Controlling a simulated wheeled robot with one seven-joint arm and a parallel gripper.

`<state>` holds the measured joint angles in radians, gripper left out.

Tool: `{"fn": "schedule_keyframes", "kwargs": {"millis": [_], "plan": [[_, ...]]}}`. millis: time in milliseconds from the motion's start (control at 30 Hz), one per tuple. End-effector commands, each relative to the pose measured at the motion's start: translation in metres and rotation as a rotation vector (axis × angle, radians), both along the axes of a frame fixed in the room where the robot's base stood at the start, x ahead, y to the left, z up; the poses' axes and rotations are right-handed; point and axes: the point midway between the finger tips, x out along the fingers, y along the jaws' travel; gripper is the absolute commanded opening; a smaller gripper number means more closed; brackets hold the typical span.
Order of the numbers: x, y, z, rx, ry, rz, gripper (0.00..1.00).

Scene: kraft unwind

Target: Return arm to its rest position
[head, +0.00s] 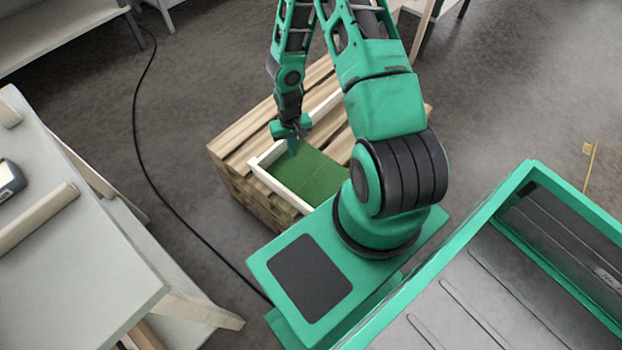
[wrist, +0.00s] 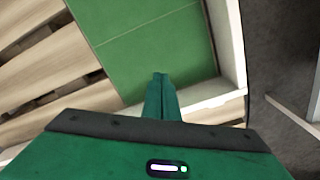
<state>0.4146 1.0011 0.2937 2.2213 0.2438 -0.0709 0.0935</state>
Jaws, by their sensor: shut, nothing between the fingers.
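My arm is green and black and reaches out over a wooden pallet stack in the head view. The green floor (wrist: 160,50) lies beyond the fingertips. I cannot tell the exact height of the fingertips above it.
The tray rests on the wooden pallet stack (head: 240,138). A grey table (head: 70,240) with a small device (head: 8,180) stands at the left. A black cable (head: 140,150) runs over the floor between table and pallets. A bench (head: 60,35) stands at the upper left.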

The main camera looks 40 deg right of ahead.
Motion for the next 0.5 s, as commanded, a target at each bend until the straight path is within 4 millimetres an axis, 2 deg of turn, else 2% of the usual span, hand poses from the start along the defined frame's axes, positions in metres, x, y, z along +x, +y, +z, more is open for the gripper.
{"fn": "schedule_keyframes", "kwargs": {"millis": [200,500], "plan": [[0.0003,-0.0001,0.0119,0.0,0.0,0.0,0.0],[0.0002,0.0002,0.0132,0.0,0.0,0.0,0.0]]}}
